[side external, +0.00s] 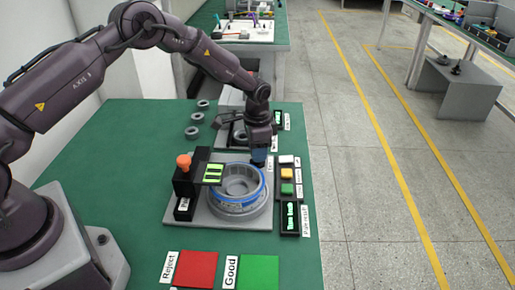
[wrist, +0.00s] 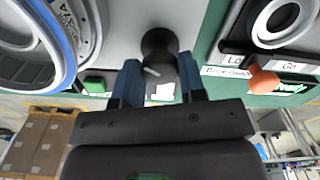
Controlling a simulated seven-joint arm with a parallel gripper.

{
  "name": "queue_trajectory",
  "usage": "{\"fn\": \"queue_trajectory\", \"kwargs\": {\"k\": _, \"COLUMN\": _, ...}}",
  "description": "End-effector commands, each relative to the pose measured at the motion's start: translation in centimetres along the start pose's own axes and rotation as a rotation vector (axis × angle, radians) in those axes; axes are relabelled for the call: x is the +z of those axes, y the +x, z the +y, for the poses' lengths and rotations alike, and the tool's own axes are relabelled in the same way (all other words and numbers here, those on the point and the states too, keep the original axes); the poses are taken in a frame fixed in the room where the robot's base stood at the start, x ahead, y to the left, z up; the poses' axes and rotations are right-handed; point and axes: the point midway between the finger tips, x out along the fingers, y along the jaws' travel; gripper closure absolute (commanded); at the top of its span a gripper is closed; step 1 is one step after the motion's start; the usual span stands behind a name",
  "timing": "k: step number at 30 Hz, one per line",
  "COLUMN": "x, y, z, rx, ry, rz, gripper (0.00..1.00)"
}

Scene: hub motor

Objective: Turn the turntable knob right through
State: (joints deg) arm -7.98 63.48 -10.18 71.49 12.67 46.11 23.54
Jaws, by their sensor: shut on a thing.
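The turntable (side external: 262,211) is a round grey piece on a grey base plate, carrying a blue-rimmed hub part (side external: 238,205). The blue rim also shows at the upper left of the wrist view (wrist: 67,28). The knob (wrist: 159,42) is black with a white pointer mark, in the upper middle of the wrist view. My gripper (wrist: 160,66) has its two blue fingers on either side of the knob and is shut on it. In the side view, my gripper (side external: 259,156) points down at the far right edge of the turntable plate and hides the knob.
A black block with an orange top (side external: 184,161) stands left of the turntable. White, yellow and green buttons (side external: 287,174) and a small display (side external: 290,217) are at right. Red (side external: 198,268) and green (side external: 259,271) pads lie in front. Loose rings (side external: 192,132) lie behind.

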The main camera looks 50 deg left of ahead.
Motion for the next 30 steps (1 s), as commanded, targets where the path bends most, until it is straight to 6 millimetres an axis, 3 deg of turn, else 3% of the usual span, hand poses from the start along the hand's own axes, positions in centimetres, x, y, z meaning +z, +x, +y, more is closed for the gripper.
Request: {"fn": "queue_trajectory", "kwargs": {"k": 30, "x": 0.0, "y": -0.16, "z": -0.05, "rx": 0.0, "ry": 0.955, "rz": -0.001, "gripper": 0.86}}
